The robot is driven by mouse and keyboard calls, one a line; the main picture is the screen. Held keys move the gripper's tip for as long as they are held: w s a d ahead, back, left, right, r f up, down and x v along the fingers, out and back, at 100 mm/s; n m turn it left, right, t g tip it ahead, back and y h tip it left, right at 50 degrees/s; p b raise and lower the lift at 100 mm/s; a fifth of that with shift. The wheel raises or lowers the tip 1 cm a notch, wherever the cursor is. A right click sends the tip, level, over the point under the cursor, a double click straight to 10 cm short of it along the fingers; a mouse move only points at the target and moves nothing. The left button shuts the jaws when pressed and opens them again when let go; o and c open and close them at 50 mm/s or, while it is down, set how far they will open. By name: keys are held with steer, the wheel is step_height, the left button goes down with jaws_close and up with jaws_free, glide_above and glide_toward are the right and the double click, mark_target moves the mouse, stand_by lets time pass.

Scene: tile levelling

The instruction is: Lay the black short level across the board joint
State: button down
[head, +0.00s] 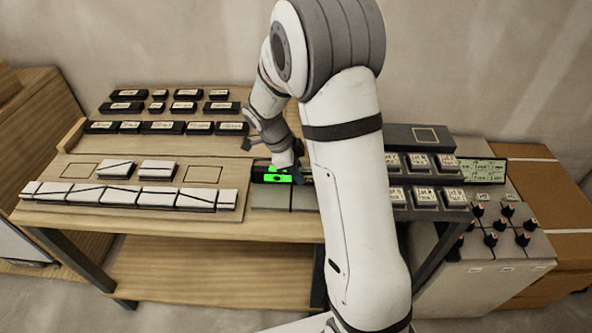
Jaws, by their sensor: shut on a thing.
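The black short level (258,174) has bright green lit faces and lies roughly left to right near the table's middle. My gripper (297,175) is shut on it towards its right part. The level is over or just behind the boards' far part. I cannot tell whether it touches them.
Black labelled blocks (162,127) fill the back rack. Dark trays with white labelled blocks (424,197) are at right, beside a cabinet with black knobs (491,239). My arm covers the table's centre right.

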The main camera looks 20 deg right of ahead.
steer(key=shift+f, duration=0.15)
stand_by(0.3)
steer(key=c, duration=1.2)
jaws_free()
steer(key=v, duration=0.7)
steer(key=shift+a, duration=0.1)
steer(key=shift+s+r, duration=0.1)
steer(key=shift+r, duration=0.45)
steer(key=s+r+n+t+y+p, duration=0.1)
steer(key=s+r+n, duration=0.4)
steer(key=s+n, duration=0.5)
steer(key=s+r+n+t+y+p, duration=0.2)
steer(key=s+r+n, duration=0.3)
steer(key=s+n, duration=0.6)
steer(key=shift+s+d+r+n+t+y, duration=0.25)
steer(key=shift+d+r+n+t+y, duration=0.15)
steer(key=shift+t+y, duration=0.15)
